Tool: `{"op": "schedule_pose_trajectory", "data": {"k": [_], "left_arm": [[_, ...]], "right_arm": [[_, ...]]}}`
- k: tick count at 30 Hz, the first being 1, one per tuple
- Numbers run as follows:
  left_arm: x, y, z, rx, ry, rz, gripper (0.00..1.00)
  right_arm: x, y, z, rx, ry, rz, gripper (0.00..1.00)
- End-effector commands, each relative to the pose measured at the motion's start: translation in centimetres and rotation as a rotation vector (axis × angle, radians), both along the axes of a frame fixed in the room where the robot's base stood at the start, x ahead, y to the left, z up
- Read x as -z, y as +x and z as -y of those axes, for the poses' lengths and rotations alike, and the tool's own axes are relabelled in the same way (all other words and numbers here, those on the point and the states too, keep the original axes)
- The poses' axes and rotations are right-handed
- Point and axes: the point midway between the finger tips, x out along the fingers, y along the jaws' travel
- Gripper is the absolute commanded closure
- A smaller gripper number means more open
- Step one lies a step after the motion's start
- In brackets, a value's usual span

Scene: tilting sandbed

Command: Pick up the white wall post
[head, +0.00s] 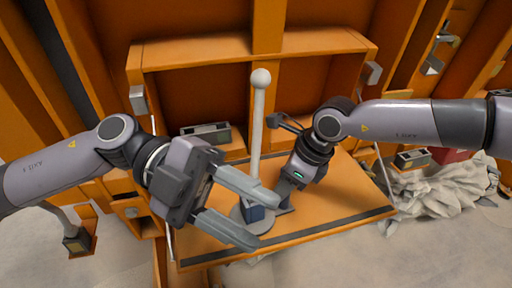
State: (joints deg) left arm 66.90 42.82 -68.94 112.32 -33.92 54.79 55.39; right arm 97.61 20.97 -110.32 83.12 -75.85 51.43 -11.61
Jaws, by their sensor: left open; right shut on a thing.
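The white wall post (257,125) stands nearly upright on the orange bed, with a ball on top and a round grey base (238,217). A small dark blue block shows at its foot. My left gripper (252,214) is open, its two long grey fingers reaching right across the front of the post's foot. My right gripper (277,207) comes down from the right, shut at the post's lower part. The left fingers partly hide the foot and the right gripper's contact there.
The orange bed (340,205) has a dark strip along its front edge and a raised frame behind. A grey metal box (206,132) lies at the back left. Crumpled grey cloth (440,200) lies at the right. The bed's right part is clear.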

Motion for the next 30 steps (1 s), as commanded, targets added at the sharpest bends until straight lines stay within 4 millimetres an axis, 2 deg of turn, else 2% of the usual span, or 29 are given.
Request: {"op": "schedule_pose_trajectory", "data": {"k": [3,6,14,19,23,30], "left_arm": [[-0.9,-0.2,2.1,-0.095,-0.141,-0.082,0.53],[-1.7,0.1,3.3,-0.19,-0.246,-0.155,0.53],[-3.1,2.5,4.2,-0.489,-0.462,-0.371,0.53],[-2.5,4.7,3.1,-0.717,-0.547,-0.529,0.53],[-1.1,6.2,1.6,-0.903,-0.578,-0.656,0.53],[3.2,8.0,-2.0,-1.231,-0.557,-0.875,0.53]], "right_arm": [[-0.1,0.1,0.0,0.0,0.001,0.001,1.0],[-0.1,0.1,0.0,0.0,0.001,0.001,1.0],[-0.1,0.0,0.0,0.0,0.001,0.001,1.0],[-0.1,0.0,0.0,0.0,0.001,0.001,1.0],[-0.1,0.0,0.0,0.0,0.001,0.001,1.0],[-0.1,0.0,0.0,0.0,0.001,0.001,1.0]]}}
